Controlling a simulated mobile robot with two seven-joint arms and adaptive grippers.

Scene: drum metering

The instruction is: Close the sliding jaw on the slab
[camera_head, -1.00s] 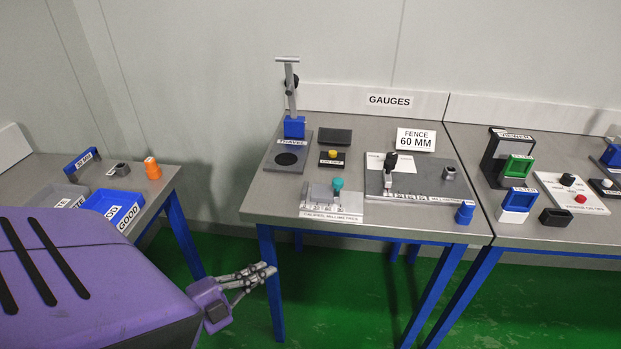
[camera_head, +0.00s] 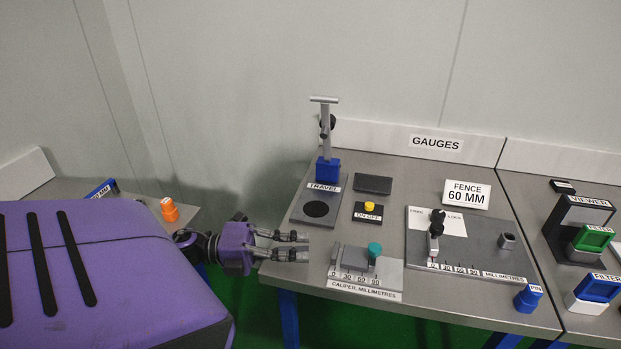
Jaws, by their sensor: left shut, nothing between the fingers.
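The caliper (camera_head: 366,290) lies near the front left of the gauge table, with a millimetre scale along its front. A grey slab (camera_head: 350,257) appears to stand on it. The sliding jaw, with a teal knob (camera_head: 375,250) on top, is at the right of the slab. I cannot tell whether a gap is left between jaw and slab. My left gripper (camera_head: 306,247) is shut and empty, left of the caliper at the table's left edge, pointing right. It is apart from the caliper. My right gripper is not in view.
The travel gauge (camera_head: 326,170) stands behind the caliper on its dark base. A yellow on/off button (camera_head: 370,206) sits behind the knob. The fence plate (camera_head: 480,246), with a black knob (camera_head: 437,215), is to the right. A blue pin (camera_head: 528,298) stands at the front right.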

